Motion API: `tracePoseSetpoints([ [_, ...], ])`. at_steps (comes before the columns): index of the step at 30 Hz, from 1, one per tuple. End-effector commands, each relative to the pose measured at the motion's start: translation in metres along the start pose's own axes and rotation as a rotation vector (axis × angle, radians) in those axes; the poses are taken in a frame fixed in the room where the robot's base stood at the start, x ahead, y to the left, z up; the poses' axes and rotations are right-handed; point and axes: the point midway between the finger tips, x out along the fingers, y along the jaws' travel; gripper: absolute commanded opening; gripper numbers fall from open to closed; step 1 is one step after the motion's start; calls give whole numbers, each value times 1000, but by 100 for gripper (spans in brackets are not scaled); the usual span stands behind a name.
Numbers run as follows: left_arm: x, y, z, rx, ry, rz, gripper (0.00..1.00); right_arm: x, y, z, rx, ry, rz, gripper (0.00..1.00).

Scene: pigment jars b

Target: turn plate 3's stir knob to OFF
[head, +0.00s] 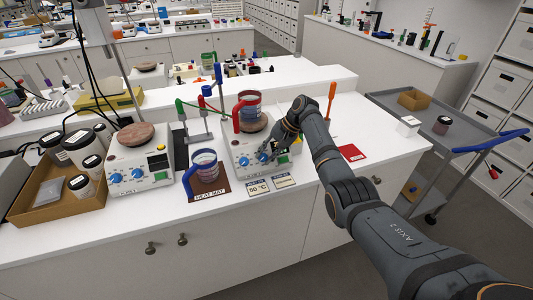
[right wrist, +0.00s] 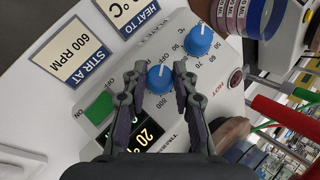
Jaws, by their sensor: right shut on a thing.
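Plate 3 (head: 239,146) is a white hotplate stirrer with two blue knobs. Its stir knob (right wrist: 160,77) sits between the fingers of my right gripper (right wrist: 159,80), which is shut on it. The fingers hide part of its scale; OFF and 800 marks show around it, and I cannot tell exactly where its pointer stands. The heat knob (right wrist: 200,40), with 50, 60 and 70 marks, is beside it and free. In the head view my right gripper (head: 266,154) reaches the plate's front from the right. My left gripper is not in view.
A second hotplate (head: 140,176) is at left. A green switch (right wrist: 98,108) and cards, including STIR AT 600 RPM (right wrist: 83,59), are near the knobs. The counter's right front is mostly clear.

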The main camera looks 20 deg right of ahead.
Motion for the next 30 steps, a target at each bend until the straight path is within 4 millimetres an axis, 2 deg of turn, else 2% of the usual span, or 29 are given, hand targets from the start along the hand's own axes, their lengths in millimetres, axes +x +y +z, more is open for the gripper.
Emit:
tracePoseSetpoints([
  [20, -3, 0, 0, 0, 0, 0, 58, 1, 0, 0, -44, 0, 46, 0],
  [21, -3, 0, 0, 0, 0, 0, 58, 1, 0, 0, -44, 0, 46, 29],
  [26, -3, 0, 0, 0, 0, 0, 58, 1, 0, 0, -44, 1, 45, 50],
  [30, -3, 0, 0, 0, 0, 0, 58, 0, 0, 0, -44, 1, 45, 50],
])
